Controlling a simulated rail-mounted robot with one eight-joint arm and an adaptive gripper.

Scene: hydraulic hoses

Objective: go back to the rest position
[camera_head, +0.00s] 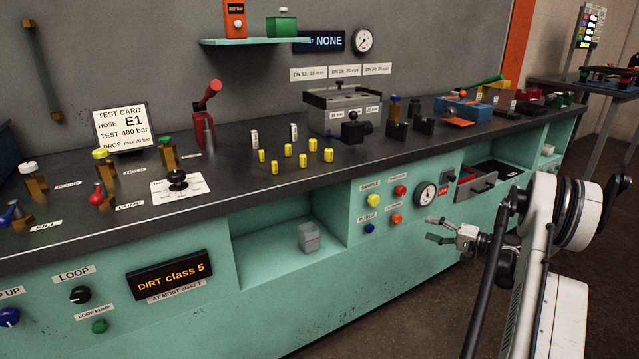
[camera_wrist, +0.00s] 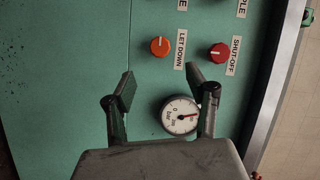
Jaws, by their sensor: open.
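My gripper (camera_head: 449,239) hangs in front of the green bench front, to the right of the control buttons in the head view. In the wrist view my gripper (camera_wrist: 167,92) shows its two fingers spread apart with nothing between them. A round pressure gauge (camera_wrist: 180,115) appears between and behind the fingers, on the panel. The same gauge (camera_head: 424,196) shows in the head view above and left of my gripper. I cannot tell from the views whether any finger touches the panel.
An orange let-down knob (camera_wrist: 159,46) and a red shut-off knob (camera_wrist: 219,53) sit close to the fingers. A drawer (camera_head: 478,186) stands partly open above my gripper. The bench top (camera_head: 260,190) carries valves, yellow fittings and a red lever (camera_head: 208,98). The floor in front looks clear.

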